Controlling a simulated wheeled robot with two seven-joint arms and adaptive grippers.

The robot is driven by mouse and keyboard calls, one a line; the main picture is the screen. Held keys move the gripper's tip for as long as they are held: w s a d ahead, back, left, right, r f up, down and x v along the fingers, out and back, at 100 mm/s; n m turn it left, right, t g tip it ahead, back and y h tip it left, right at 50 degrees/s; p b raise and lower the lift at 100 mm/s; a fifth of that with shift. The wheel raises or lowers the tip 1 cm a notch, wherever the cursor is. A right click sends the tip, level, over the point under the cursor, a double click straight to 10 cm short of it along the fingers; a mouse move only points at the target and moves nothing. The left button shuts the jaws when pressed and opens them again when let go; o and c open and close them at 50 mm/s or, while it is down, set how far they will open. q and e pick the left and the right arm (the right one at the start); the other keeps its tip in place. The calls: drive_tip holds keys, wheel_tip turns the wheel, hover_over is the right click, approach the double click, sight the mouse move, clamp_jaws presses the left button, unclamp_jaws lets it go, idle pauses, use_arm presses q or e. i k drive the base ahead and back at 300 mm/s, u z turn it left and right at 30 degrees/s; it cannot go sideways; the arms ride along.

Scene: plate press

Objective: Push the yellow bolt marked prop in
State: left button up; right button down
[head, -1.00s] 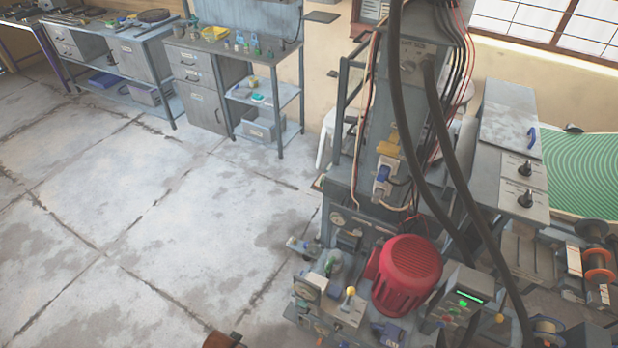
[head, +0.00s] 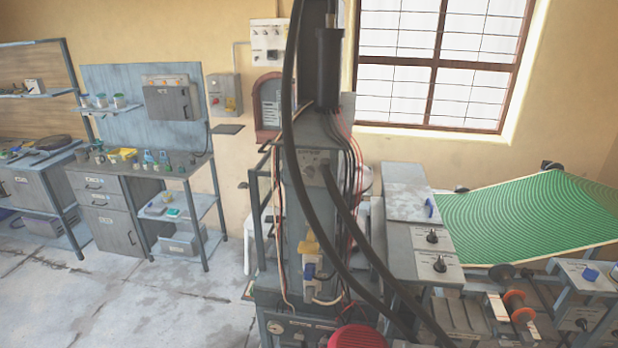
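The press (head: 293,225) stands a little left of the picture's middle, a tall grey column with hoses and cables. The lower front of the press is cut off by the bottom edge. Neither of my grippers is in view.
A red motor housing (head: 357,337) shows at the bottom edge. Grey boxes with black knobs (head: 432,237) and a green ridged sheet (head: 530,220) stand at the right. A workbench (head: 140,178) stands at the left. Bare floor (head: 110,300) lies at the lower left.

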sight(309, 246)
drive_tip(key=z, duration=0.2)
drive_tip(key=k, duration=0.35)
drive_tip(key=u, duration=1.35)
drive_tip(key=i, duration=0.7)
